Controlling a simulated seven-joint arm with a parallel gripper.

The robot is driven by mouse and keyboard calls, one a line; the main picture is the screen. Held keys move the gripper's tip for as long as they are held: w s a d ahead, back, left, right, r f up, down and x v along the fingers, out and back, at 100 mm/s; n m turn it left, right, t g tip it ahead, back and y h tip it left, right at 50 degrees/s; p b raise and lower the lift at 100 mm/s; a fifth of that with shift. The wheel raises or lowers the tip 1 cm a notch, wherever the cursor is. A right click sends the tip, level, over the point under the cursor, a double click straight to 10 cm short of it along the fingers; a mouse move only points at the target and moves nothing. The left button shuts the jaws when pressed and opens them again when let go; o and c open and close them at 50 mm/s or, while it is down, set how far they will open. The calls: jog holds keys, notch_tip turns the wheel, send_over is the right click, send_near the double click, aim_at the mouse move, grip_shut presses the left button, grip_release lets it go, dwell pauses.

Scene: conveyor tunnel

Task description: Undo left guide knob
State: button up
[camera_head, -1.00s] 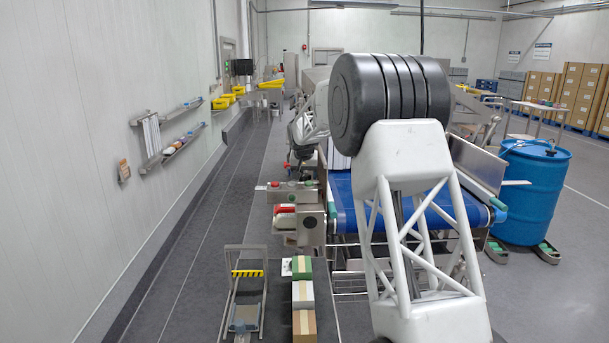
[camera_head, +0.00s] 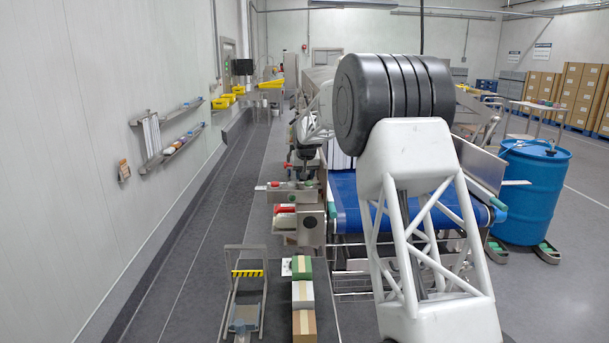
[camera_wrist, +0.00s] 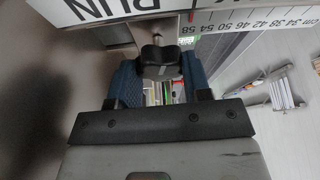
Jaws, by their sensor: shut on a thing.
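The guide knob, a black lobed knob (camera_wrist: 158,62), is at the upper middle of the wrist view, with a bright metal stud rising from it. My gripper (camera_wrist: 160,78) has its blue fingers on either side of the knob and is shut on it. The fingers cover the knob's sides. In the head view, my forearm's large black joint hides much of the conveyor, and the knob cannot be made out there.
In the head view, the blue belt (camera_head: 345,190) runs beside a control box (camera_head: 310,222). A blue barrel (camera_head: 533,195) stands right.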

jog(key=shift+n, duration=0.4)
jog(key=o, duration=0.9)
jog(key=shift+r, duration=0.1)
jog(key=shift+v, duration=3.8)
jog(key=shift+d, duration=0.1)
